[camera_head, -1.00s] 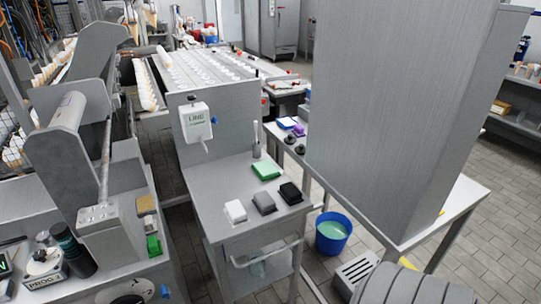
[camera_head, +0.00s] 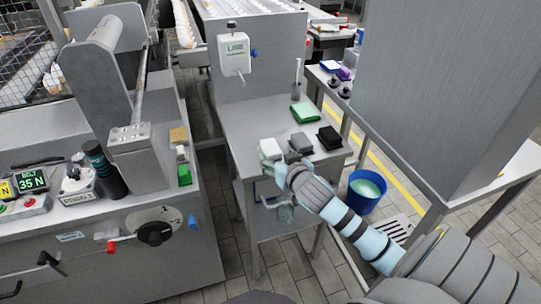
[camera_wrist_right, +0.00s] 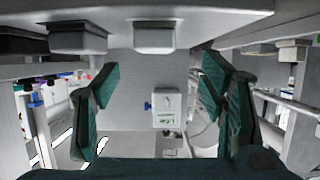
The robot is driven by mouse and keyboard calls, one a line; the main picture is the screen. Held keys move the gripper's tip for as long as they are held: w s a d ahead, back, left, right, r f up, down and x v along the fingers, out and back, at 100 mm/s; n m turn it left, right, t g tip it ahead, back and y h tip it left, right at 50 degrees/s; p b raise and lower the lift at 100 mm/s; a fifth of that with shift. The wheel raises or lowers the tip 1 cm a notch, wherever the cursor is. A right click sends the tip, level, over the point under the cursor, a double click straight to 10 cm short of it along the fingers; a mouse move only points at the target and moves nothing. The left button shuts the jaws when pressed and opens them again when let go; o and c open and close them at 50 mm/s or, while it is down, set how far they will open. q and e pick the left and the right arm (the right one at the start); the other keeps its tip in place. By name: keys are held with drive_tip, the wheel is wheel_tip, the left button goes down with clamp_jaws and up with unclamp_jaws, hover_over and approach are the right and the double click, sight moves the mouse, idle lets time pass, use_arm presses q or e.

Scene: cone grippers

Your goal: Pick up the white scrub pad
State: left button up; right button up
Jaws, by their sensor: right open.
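The white scrub pad (camera_head: 268,146) lies near the front left of the grey work table, partly covered by my right gripper in the head view. My right gripper (camera_head: 272,164) is at the table's front edge, just on the near side of the pad. In the right wrist view, which is upside down, the open gripper (camera_wrist_right: 153,80) has nothing between its fingers. The white pad also shows there at the top middle (camera_wrist_right: 155,37), beyond the fingertips and apart from them. My left gripper is not in view.
A grey pad (camera_head: 300,143) and a black pad (camera_head: 329,137) lie to the right of the white one. A dispenser (camera_head: 234,54) hangs on the back panel. A blue bucket (camera_head: 366,190) stands on the floor at right.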

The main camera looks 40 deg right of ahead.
sight(273, 152)
drive_tip(key=x, duration=0.2)
drive_tip(key=b+x, duration=0.1)
drive_tip(key=x, duration=0.1)
drive_tip(key=b+x, duration=0.1)
drive_tip(key=x, duration=0.1)
drive_tip(key=shift+w+d+f, duration=0.15)
drive_tip(key=shift+d+f, duration=0.25)
drive_tip(key=shift+w+d+f, duration=0.1)
drive_tip(key=shift+w, duration=0.25)
drive_tip(key=shift+s, duration=0.1)
drive_tip(key=c, duration=1)
